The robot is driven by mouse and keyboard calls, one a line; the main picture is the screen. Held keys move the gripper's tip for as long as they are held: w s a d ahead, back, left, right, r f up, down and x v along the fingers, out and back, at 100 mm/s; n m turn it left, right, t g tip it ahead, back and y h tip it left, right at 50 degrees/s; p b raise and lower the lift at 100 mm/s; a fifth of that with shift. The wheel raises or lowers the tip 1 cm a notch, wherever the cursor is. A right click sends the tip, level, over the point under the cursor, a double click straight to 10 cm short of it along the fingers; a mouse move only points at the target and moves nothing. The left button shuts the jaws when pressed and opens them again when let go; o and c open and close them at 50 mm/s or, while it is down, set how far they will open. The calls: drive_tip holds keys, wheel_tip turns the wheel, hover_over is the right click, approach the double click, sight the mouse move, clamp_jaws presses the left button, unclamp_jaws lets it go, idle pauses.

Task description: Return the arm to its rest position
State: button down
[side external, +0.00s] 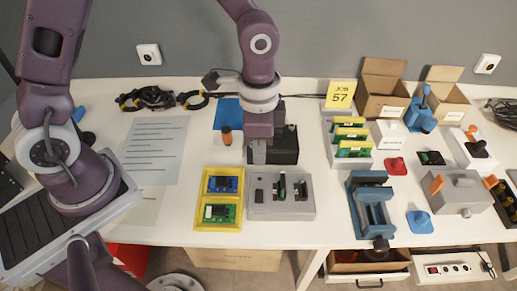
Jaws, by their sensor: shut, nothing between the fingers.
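My gripper (265,150) hangs from my purple arm, pointing down, in the middle of the table's back half. Its fingers are shut, with nothing visible between them. It is in front of a black box (287,146) and hides part of it; I cannot tell whether they touch. The grey fixture block (308,208) with dark slots and a small green part lies on the table just in front of the gripper, apart from it.
A yellow tray (218,169) with blue and green boards is front-left of the gripper. A blue vise (371,208), a rack of green cards (350,161) and open cartons (381,105) stand to the right. A printed sheet (155,150) lies left. An orange-capped bottle (226,135) stands close by.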

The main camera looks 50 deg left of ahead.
drive_tip(key=s+a+r+n+t, duration=0.2)
drive_tip(key=a+r, duration=0.3)
drive_tip(key=r, duration=0.3)
drive_tip(key=s+a+r+n+t, duration=0.1)
drive_tip(key=s+a+r+n, duration=0.2)
drive_tip(key=s, duration=0.3)
drive_tip(key=s+a+r+n+t, duration=0.2)
drive_tip(key=s+a+r+n, duration=0.1)
drive_tip(key=s+r, duration=0.3)
drive_tip(key=shift+s+a+r+n+t, duration=0.25)
drive_tip(key=shift+n+t, duration=0.05)
drive_tip(key=shift+n, duration=0.2)
